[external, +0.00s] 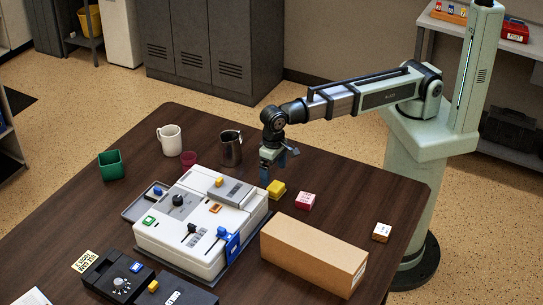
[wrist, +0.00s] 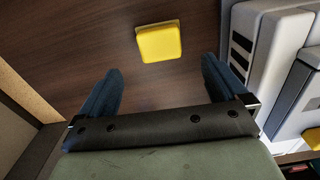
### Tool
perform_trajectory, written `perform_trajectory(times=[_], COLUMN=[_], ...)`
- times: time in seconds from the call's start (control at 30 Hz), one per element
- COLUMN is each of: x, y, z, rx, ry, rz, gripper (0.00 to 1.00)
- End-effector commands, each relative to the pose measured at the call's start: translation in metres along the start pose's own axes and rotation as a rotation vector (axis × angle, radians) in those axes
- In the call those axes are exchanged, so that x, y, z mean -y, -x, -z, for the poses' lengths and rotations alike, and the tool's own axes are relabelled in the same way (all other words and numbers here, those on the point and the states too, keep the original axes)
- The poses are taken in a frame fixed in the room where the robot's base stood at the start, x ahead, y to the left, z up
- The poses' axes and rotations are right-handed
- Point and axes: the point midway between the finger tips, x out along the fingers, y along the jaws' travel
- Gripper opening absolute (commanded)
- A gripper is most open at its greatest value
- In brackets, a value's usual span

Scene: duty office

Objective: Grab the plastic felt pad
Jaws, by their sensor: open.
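A small yellow block-like piece with rounded corners (external: 276,189) lies on the dark wooden table, right of the white machine. It is the likeliest felt pad, though its material cannot be told. In the wrist view the yellow piece (wrist: 160,42) sits at top centre, beyond the fingertips and roughly between their lines. My gripper (external: 278,168) hangs just above and beside it, with blue fingers apart. In the wrist view my gripper (wrist: 160,66) is open and nothing is between its fingers.
The white machine (external: 170,229) with knobs and levers stands close left. A pink-and-white cube (external: 305,201), a cardboard box (external: 314,255) and a white block (external: 381,232) are to the right. A metal mug (external: 231,150), white mug (external: 169,140) and green bin (external: 111,165) stand behind.

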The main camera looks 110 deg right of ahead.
Motion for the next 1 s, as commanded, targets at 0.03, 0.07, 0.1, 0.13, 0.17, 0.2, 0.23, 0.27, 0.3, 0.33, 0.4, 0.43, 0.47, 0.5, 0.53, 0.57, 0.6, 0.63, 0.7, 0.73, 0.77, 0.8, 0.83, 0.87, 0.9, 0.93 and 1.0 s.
perform_trajectory(times=[0.03,0.07,0.1,0.13,0.17,0.2,0.23,0.27,0.3,0.33,0.4,0.43,0.47,0.5,0.53,0.57,0.6,0.63,0.7,0.73,0.77,0.8,0.83,0.87,0.9,0.93,1.0], x=[0.0,0.0,0.0,0.0,0.0,0.0,0.0,0.0,0.0,0.0,0.0,0.0,0.0,0.001,0.001,0.001,0.001,0.001,0.001,0.001,0.001,0.001,0.001,0.001,0.001,0.001,0.001], y=[-0.005,-0.008,-0.011,-0.012,-0.014,-0.015,-0.015,-0.016,-0.017,-0.017,-0.02,-0.021,-0.024,-0.027,-0.03,-0.033,-0.038,-0.042,-0.05,-0.054,-0.057,-0.061,-0.063,-0.065,-0.067,-0.068,-0.068], z=[0.0,0.0,0.0,0.0,0.0,0.0,0.0,0.0,0.0,0.0,0.0,0.0,0.0,0.0,0.0,0.0,0.0,0.0,0.001,0.001,0.001,0.001,0.001,0.001,0.001,0.001,0.001], rx=[0.0,0.0,0.0,0.0,0.0,0.0,0.0,0.0,0.0,0.0,0.0,0.0,0.0,0.0,0.0,0.0,0.0,0.001,0.0,0.0,0.001,0.0,0.0,0.0,0.0,0.0,-0.001], ry=[0.0,0.0,0.0,0.0,0.0,0.0,0.0,0.0,0.0,0.0,0.0,0.0,0.0,0.0,0.0,0.0,0.0,0.0,0.0,0.0,0.0,0.0,0.0,0.0,0.0,0.0,0.0], rz=[0.0,0.0,0.0,0.0,0.0,0.0,0.0,0.001,0.001,0.001,0.0,0.0,0.0,0.001,0.0,0.0,-0.001,-0.001,0.0,0.0,-0.001,-0.001,0.0,0.0,0.001,0.001,0.002], gripper=[0.99,0.99,0.99,0.99,0.99,0.99,0.99,0.99,0.99,0.99,0.99,0.99,0.99,0.99,0.99,0.99,0.99,0.99,0.99,0.99,0.99,0.99,0.99,0.99,0.99,0.99,0.99])
